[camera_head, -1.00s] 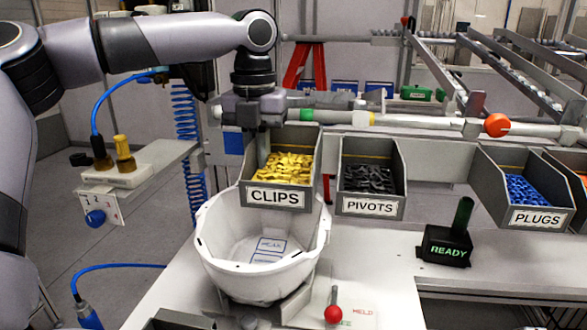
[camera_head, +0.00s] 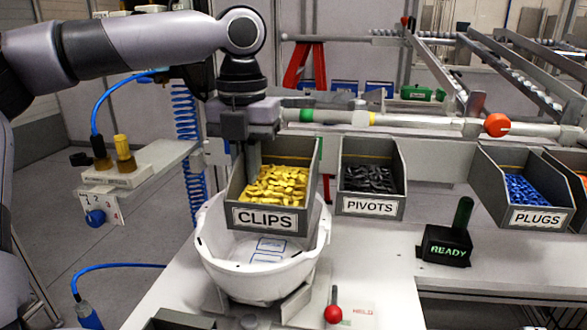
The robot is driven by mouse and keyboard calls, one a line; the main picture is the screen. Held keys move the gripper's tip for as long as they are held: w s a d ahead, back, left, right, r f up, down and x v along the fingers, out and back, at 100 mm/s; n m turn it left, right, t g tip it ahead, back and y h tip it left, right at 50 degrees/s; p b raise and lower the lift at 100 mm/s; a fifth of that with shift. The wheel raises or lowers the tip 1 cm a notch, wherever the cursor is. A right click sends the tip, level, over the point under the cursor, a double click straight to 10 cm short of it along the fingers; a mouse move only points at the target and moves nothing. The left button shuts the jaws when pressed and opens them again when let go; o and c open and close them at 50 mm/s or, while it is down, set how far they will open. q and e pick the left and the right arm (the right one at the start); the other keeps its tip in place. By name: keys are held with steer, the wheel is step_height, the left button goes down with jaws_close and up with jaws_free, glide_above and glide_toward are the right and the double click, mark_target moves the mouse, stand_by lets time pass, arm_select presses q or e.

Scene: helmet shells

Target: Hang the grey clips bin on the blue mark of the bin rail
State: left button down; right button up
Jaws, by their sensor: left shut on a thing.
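The grey clips bin (camera_head: 265,218), filled with yellow clips, hangs in the air above the back of the white helmet shell. My left gripper (camera_head: 252,155) is above its back edge, pointing down and shut on the bin's back wall. The bin looks nearly level, slightly turned. The pale bin rail (camera_head: 440,155) runs behind the bins. My right gripper is not in view.
The pivots bin (camera_head: 370,180) is close on the right, with a narrow gap. The plugs bin (camera_head: 528,190) is farther right. The white helmet shell (camera_head: 262,265) is below the clips bin. A black READY box (camera_head: 446,245) and a red-knobbed lever (camera_head: 333,313) stand on the bench.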

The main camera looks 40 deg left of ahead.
arm_select(q)
steer(key=s+a, duration=0.4)
steer(key=a, duration=0.7)
steer(key=w+a+f, duration=0.2)
steer(key=w+a, duration=0.2)
steer(key=w, duration=0.3)
stand_by(1.0)
steer(key=shift+f, duration=0.15)
steer(key=c, duration=1.2)
jaws_free()
steer(key=shift+o, duration=0.2)
